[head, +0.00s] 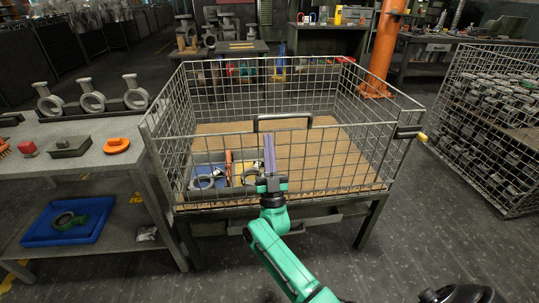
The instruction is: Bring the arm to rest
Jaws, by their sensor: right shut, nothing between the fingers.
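My right arm comes up from the bottom of the head view, green with a dark wrist. Its gripper (269,156) is shut with nothing between the fingers and points up in front of the near mesh wall of a wire cage bin (343,146). The gripper hides part of the bin floor. My left gripper does not show.
A grey bench (87,161) at left carries valve castings (92,100), a red button (28,149) and an orange part (117,145). A blue tray (70,222) is on its lower shelf. Another mesh bin (500,135) stands right. Floor (440,215) between the bins is clear.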

